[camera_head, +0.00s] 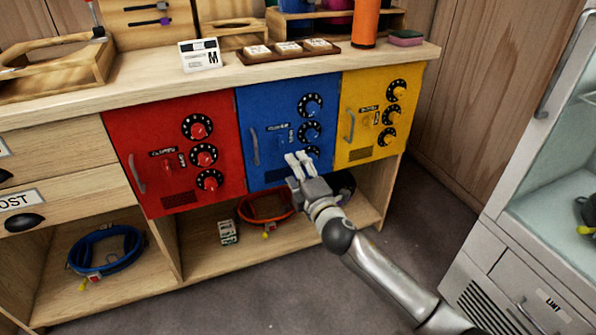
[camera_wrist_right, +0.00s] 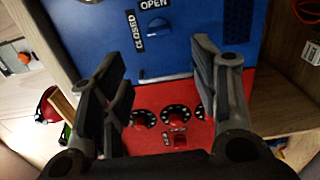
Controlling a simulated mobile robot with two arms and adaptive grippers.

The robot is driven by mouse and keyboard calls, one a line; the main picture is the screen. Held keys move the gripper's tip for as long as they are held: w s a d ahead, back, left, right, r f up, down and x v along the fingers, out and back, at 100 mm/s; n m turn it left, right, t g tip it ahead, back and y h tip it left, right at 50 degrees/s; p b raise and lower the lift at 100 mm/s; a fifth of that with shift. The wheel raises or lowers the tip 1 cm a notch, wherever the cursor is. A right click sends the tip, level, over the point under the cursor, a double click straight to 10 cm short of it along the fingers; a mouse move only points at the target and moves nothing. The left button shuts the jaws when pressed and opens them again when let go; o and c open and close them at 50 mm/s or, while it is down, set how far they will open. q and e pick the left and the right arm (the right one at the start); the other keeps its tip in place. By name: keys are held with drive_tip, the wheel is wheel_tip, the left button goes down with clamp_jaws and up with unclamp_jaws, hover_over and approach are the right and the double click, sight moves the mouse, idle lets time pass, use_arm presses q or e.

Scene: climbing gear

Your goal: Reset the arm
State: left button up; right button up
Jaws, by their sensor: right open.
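My right arm comes in from the lower right in the head view. Its gripper (camera_head: 298,163) is in front of the lower part of the blue box (camera_head: 262,122). In the right wrist view the two fingers of the right gripper (camera_wrist_right: 157,62) are apart with nothing between them. Beyond them are the blue front with its "OPEN" and "CLOSED" labels and the red box (camera_wrist_right: 240,88) with its dials. My left gripper is in neither view.
The red box (camera_head: 124,130) and yellow box (camera_head: 352,92) flank the blue one under the wooden counter (camera_head: 125,92). An orange ring (camera_head: 262,218) lies on the shelf below. A grey cabinet (camera_head: 480,255) stands at right; grey floor (camera_head: 290,290) is clear.

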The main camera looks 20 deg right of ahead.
idle(0.4)
